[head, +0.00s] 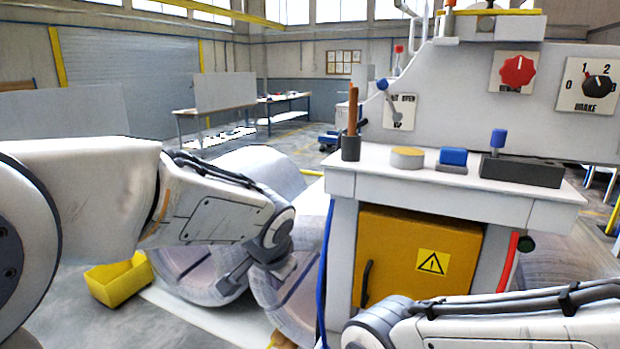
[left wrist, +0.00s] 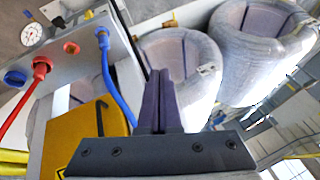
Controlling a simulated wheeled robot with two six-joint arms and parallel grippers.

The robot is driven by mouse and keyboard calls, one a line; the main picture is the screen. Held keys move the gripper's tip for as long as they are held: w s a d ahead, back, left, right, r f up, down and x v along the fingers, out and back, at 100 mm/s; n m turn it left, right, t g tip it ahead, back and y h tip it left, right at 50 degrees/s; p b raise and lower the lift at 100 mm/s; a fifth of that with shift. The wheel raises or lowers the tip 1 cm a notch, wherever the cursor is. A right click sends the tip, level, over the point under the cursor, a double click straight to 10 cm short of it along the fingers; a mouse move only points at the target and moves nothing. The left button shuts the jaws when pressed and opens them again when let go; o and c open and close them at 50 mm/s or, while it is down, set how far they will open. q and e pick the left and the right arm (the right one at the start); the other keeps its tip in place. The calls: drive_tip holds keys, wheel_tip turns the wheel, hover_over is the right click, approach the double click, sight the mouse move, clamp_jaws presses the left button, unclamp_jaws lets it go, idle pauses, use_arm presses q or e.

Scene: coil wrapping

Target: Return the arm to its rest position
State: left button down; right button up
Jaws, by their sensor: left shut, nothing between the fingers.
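My left arm reaches in from the left in the head view. Its gripper (head: 232,283) points down in front of the large pale coils (head: 191,275), left of the machine's yellow door. In the left wrist view the two fingers of my left gripper (left wrist: 158,78) lie together, shut, with nothing between them. My right arm (head: 490,328) crosses the bottom right of the head view. Its gripper is out of the picture.
A grey machine (head: 340,240) with a yellow door (head: 418,255) stands right of the coils. Its ledge (head: 410,175) carries a yellow-topped disc (head: 407,157) and blue-topped items. A blue hose (left wrist: 115,88) hangs near the gripper. A yellow bin (head: 118,281) stands on the floor.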

use_arm(q)
drive_tip(key=s+a+f+n+g, duration=0.3)
drive_tip(key=s+a+f+n, duration=0.4)
drive_tip(key=s+a+f, duration=0.55)
drive_tip(key=s+d+r+m+g, duration=0.1)
drive_tip(key=s+d+r+m, duration=0.2)
drive_tip(key=s+d, duration=0.4)
drive_tip(key=s+d+r+m+g+h, duration=0.1)
drive_tip(key=s+d+r+m, duration=0.1)
drive_tip(key=s+d+m, duration=0.2)
drive_tip(key=s+d, duration=0.3)
drive_tip(key=shift+d+r+g, duration=0.25)
drive_tip(key=shift+r+g, duration=0.15)
